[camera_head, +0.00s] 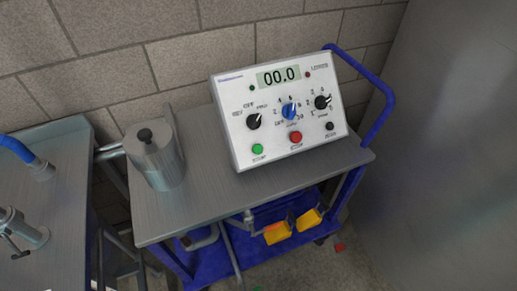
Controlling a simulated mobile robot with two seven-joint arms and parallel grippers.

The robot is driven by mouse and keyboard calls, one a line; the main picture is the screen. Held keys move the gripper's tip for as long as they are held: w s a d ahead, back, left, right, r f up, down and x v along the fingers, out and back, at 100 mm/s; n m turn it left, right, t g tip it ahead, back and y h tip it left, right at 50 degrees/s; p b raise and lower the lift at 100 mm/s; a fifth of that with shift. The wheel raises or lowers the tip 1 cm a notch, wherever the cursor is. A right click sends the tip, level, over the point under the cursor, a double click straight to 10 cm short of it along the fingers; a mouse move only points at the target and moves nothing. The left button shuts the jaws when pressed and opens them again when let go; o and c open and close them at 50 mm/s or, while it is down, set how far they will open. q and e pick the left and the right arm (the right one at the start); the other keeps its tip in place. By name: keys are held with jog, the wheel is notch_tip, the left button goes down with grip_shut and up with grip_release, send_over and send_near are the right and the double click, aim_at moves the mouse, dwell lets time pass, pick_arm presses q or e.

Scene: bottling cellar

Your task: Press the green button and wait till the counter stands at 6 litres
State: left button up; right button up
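A white control box (309,119) with a sloped front stands on the grey top of a blue-framed cart. Its counter (279,76) is a small display that reads 00.0. The green button (258,149) is at the lower left of the panel, and nothing touches it. A red button (296,137) and a small black knob (330,126) sit to its right. Above them are a black knob (254,121), a blue knob (291,111) and another black knob (322,102). Neither of my grippers shows in this view.
A metal canister (156,158) with a black knob stands left of the box on the cart top (212,207). A blue handle (384,95) rises at the cart's right. Yellow-orange items (277,233) are below. Another metal table (62,190) is at left; a brick wall stands behind.

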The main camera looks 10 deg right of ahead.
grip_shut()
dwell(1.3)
